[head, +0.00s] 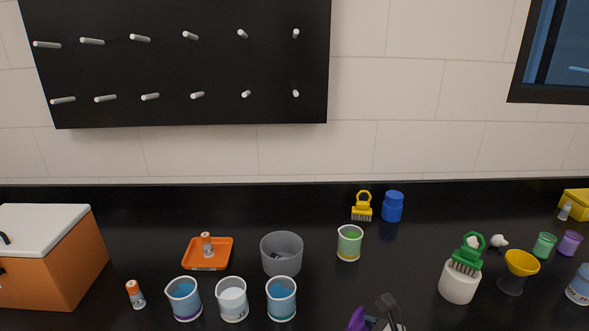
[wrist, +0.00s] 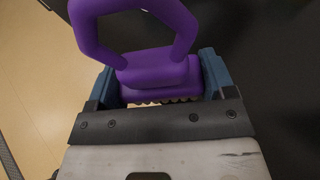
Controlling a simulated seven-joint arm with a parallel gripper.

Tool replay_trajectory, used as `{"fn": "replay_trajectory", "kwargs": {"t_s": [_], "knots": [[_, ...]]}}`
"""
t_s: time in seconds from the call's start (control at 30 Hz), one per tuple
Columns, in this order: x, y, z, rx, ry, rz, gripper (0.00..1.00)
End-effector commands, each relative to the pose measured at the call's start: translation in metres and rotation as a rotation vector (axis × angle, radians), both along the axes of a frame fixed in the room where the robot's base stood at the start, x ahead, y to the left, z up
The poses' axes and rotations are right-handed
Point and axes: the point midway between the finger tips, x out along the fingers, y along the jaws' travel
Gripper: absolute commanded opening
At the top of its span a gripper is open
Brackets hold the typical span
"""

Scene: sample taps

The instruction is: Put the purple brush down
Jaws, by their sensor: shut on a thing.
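The purple brush (wrist: 160,70) is between the fingers of my gripper (wrist: 158,90) in the wrist view. Its looped handle points away from the gripper and its bristles show at the gripper's palm. My gripper is shut on the brush's body. In the head view, part of the purple brush (head: 357,318) and my gripper (head: 372,322) show at the bottom edge, low in the picture; the rest is cut off. In the wrist view the brush is over the edge of the black counter (wrist: 270,50), with pale floor at the left; its height cannot be told.
Beakers of blue (head: 281,300) and clear liquid (head: 232,300) stand left of my gripper. A green beaker (head: 349,244), yellow brush (head: 362,208) and blue jar (head: 393,207) stand behind. A green brush (head: 467,256) rests on a white jar (head: 458,284) at right. Counter between is bare.

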Motion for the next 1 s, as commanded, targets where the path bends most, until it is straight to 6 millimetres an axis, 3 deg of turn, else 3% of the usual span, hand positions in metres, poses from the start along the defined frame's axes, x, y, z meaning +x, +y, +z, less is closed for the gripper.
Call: {"fn": "replay_trajectory", "kwargs": {"t_s": [0.63, 0.8, 1.0], "knots": [[0.102, 0.015, -0.01, 0.0, 0.0, 0.001, 0.52], [0.116, 0.017, -0.011, -0.001, -0.001, 0.0, 0.52], [0.12, 0.017, -0.012, 0.0, 0.0, -0.001, 0.52]]}}
